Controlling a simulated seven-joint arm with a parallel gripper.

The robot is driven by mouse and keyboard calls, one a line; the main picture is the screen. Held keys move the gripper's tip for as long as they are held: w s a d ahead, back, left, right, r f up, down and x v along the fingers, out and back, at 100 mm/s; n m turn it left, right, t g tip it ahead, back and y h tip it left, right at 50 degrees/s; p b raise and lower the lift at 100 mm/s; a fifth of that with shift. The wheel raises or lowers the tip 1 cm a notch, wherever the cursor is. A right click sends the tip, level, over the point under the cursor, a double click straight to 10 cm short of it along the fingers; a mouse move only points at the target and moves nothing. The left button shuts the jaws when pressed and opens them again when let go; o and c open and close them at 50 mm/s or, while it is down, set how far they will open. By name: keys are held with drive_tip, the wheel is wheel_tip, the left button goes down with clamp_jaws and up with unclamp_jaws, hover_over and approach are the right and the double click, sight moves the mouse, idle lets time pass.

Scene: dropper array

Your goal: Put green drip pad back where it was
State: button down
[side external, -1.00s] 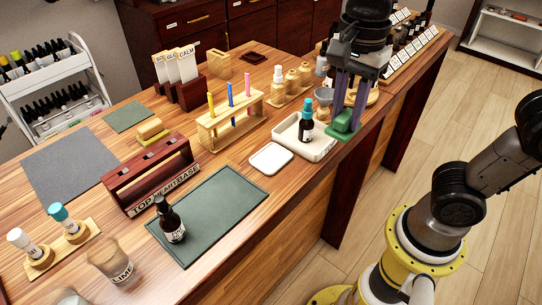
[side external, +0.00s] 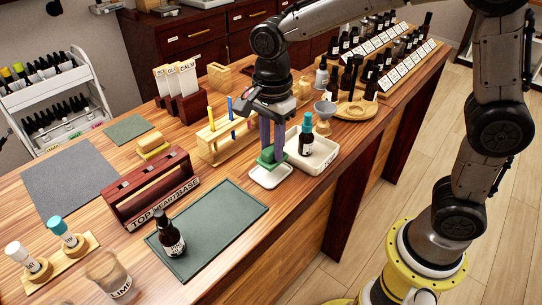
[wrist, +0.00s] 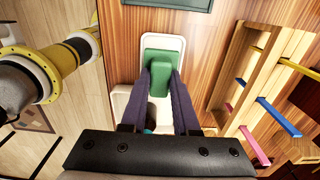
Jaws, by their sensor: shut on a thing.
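The green drip pad (side external: 266,160) is a small green block. My gripper (side external: 272,148) points down and is shut on it, with its two fingers on either side. In the wrist view the pad (wrist: 157,72) sits between the fingertips (wrist: 161,83). The pad is over the small white tray (side external: 272,182), whose rim also shows around it in the wrist view (wrist: 152,42). I cannot tell whether the pad touches the tray.
Right beside it stands a larger cream tray (side external: 322,160) holding a dark bottle with a teal cap (side external: 306,136). A wooden rack with coloured tubes (side external: 222,140) is close on the left. A dark green mat (side external: 215,225) with a dark bottle (side external: 171,238) lies in front.

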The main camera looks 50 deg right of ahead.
sight(271, 158)
drive_tip(key=shift+w+f, duration=0.1)
drive_tip(key=shift+f, duration=1.6)
drive_tip(key=shift+f, duration=0.15)
drive_tip(key=c, duration=0.7)
unclamp_jaws()
drive_tip(key=shift+o, duration=0.2)
